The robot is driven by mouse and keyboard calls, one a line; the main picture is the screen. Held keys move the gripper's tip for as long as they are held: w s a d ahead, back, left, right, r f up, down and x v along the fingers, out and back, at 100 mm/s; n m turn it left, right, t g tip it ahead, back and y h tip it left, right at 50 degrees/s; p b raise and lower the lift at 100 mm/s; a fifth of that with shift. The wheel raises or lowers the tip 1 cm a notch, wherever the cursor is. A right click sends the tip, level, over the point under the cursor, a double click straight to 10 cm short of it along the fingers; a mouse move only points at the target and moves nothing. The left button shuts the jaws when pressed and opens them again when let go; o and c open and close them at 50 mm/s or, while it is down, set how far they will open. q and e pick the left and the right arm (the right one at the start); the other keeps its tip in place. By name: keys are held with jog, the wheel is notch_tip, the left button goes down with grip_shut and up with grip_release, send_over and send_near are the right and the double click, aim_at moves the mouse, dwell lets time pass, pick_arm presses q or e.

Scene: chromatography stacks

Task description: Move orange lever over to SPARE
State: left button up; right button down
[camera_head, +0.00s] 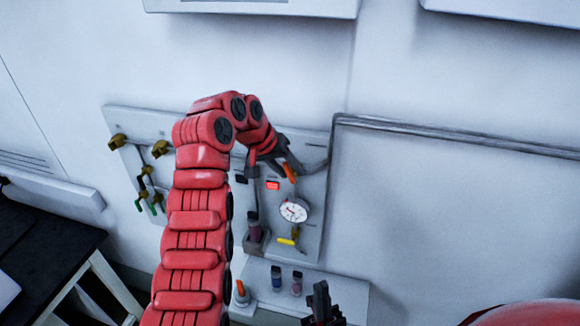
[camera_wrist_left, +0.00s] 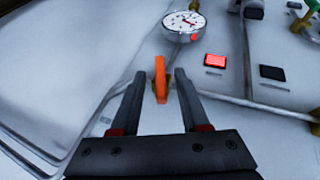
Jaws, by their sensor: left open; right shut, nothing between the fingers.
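The orange lever (camera_head: 290,172) is on the wall panel (camera_head: 312,240), above the round gauge. In the left wrist view the orange lever (camera_wrist_left: 161,80) stands between the two finger tips. My left gripper (camera_head: 282,163) is open around it, with a gap visible on both sides; in the wrist view the fingers (camera_wrist_left: 160,80) do not appear to touch it. My right gripper (camera_head: 322,300) is shut and empty, low in the head view and away from the lever. I cannot read any SPARE label.
A red lit indicator (camera_head: 273,185) and a dark one (camera_head: 241,179) sit beside the lever. The gauge (camera_head: 294,210) and a yellow lever (camera_head: 286,241) are below. Small vials (camera_head: 277,278) stand on a shelf (camera_head: 345,292). A pipe (camera_head: 450,136) runs right along the wall.

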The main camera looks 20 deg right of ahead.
pick_arm(q)
jog(key=shift+s+a+r, duration=0.1)
jog(key=shift+a, duration=0.15)
jog(key=c, duration=0.4)
jog(key=shift+d, duration=0.1)
grip_shut()
jog(key=h+b, duration=0.1)
jog(key=b, duration=0.4)
jog(key=f+g+h+b, duration=0.1)
jog(key=b, duration=0.4)
jog(key=shift+a+n+g+h, duration=0.3)
jog(key=shift+a+n, duration=0.1)
jog(key=shift+w+a+h, duration=0.1)
jog(key=shift+w+h, duration=0.2)
jog(key=shift+h, duration=0.4)
jog(key=shift+o, duration=2)
grip_release()
jog(key=shift+w, duration=0.1)
